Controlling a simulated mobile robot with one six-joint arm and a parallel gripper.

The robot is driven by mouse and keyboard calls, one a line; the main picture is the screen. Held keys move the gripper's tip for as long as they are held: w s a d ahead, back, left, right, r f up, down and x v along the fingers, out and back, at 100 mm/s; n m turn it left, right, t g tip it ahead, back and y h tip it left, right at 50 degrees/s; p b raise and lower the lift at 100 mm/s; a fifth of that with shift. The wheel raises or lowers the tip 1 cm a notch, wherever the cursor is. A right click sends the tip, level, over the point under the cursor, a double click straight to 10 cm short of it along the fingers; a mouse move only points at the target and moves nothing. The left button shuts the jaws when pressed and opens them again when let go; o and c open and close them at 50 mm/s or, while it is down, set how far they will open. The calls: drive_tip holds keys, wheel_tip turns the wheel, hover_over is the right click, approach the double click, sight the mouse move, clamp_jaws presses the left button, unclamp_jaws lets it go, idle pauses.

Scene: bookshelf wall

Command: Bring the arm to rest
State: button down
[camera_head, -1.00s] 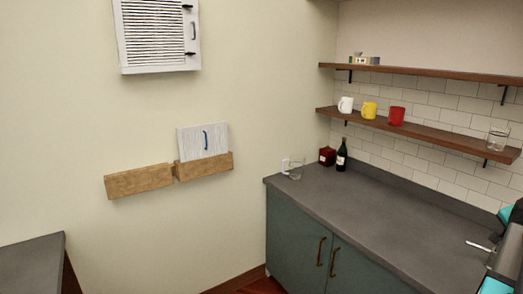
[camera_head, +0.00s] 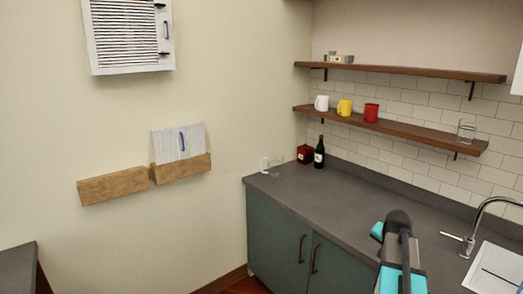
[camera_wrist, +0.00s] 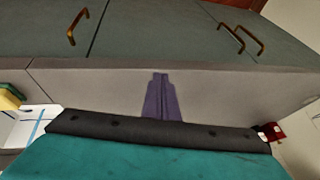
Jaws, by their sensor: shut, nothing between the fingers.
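My arm, with its dark joint and teal parts, stands at the lower right of the head view, over the countertop. My gripper (camera_wrist: 162,98) shows in the wrist view as a narrow purple-grey shape with its two fingers together. It is shut and empty, in front of the grey countertop (camera_wrist: 95,85). In the head view the fingers cannot be made out.
The countertop (camera_head: 320,212) holds a wine bottle (camera_head: 319,152), a dark red box (camera_head: 304,154) and a clear glass. Mugs stand on the lower shelf (camera_head: 400,128). Two wooden wall holders hang left.

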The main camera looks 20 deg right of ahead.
drive_tip(key=w+a+f+n+g+y, duration=0.1)
drive_tip(key=a+f+n, duration=0.1)
drive_tip(key=a+f, duration=0.45)
drive_tip(key=w+a+f+n+y, duration=0.1)
drive_tip(key=a+f+n, duration=0.2)
drive_tip(key=a, duration=0.7)
drive_tip(key=w+a+f+n+g+y, duration=0.15)
drive_tip(key=a+f, duration=0.25)
drive_tip(key=a, duration=0.5)
drive_tip(key=s+a+f+n+g, duration=0.1)
drive_tip(key=s+a+f+n, duration=0.15)
drive_tip(key=a, duration=0.45)
drive_tip(key=s+a+f+n, duration=0.2)
drive_tip(key=s+a+f, duration=0.15)
drive_tip(key=a, duration=0.35)
drive_tip(key=s+a+f+n+g, duration=0.1)
drive_tip(key=s+a+f+n, duration=0.2)
drive_tip(key=a, duration=0.4)
drive_tip(key=s+f+g+b, duration=0.2)
drive_tip(key=s+f+b, duration=0.3)
drive_tip(key=s+f, duration=0.7)
drive_tip(key=s+f+g+b, duration=0.3)
drive_tip(key=s+f+b, duration=0.2)
drive_tip(key=s+f, duration=0.8)
wheel_tip(320, 180, down, 4)
drive_tip(key=shift+f, duration=0.15)
drive_tip(key=shift+d, duration=0.1)
